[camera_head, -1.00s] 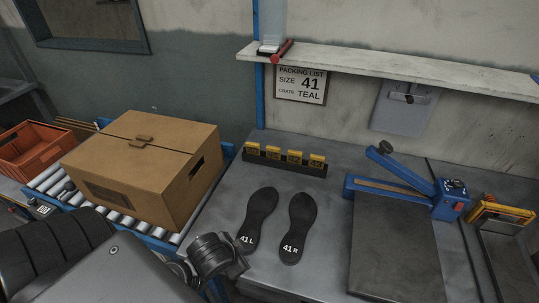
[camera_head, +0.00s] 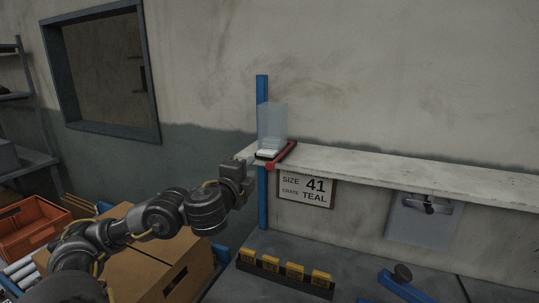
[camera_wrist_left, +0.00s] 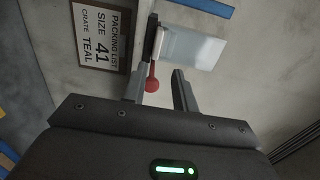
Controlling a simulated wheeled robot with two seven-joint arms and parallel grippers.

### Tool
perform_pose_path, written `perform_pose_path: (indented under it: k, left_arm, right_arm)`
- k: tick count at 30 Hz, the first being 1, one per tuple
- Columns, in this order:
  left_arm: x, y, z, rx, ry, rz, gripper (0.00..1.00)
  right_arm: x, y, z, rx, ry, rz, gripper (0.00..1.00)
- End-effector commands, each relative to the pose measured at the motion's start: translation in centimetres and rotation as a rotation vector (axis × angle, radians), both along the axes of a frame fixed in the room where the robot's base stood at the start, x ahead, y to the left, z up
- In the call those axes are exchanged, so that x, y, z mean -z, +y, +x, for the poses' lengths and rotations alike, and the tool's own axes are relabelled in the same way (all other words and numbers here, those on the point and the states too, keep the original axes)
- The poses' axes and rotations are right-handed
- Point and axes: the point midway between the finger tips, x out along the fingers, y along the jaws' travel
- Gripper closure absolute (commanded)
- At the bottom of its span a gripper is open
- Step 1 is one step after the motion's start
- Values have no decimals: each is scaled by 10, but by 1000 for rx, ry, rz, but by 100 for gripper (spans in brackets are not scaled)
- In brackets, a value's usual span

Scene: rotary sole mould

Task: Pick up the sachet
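A clear, upright dispenser (camera_head: 272,122) stands at the left end of the wall shelf, with a white flat piece (camera_head: 268,152) at its foot. That piece is too small to tell for certain as the sachet. A red-ended lever (camera_head: 280,157) sits beside it. My left gripper (camera_head: 250,162) is just left of and slightly below the dispenser's foot. In the left wrist view the fingers (camera_wrist_left: 161,70) are open and empty, pointing toward the dispenser (camera_wrist_left: 192,48) and the red knob (camera_wrist_left: 152,84). My right gripper is not in view.
The pale shelf (camera_head: 400,168) runs right, bare. A packing list sign (camera_head: 305,190) hangs below it. A cardboard box (camera_head: 150,268) and an orange crate (camera_head: 30,225) are lower left. Yellow-topped blocks (camera_head: 293,272) stand on the bench.

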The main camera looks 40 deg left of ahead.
Motion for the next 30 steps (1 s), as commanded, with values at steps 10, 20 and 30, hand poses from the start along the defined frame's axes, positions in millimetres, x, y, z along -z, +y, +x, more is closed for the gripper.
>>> perform_pose_path:
  k: [10, 20, 30]
  left_arm:
    - [1, 8, 20, -3, -2, -7, 72]
    - [2, 25, 66, -2, -2, -7, 72]
    - [1, 35, 92, -2, 0, -6, 72]
  right_arm:
    - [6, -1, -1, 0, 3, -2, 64]
    - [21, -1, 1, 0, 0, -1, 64]
    - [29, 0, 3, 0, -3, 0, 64]
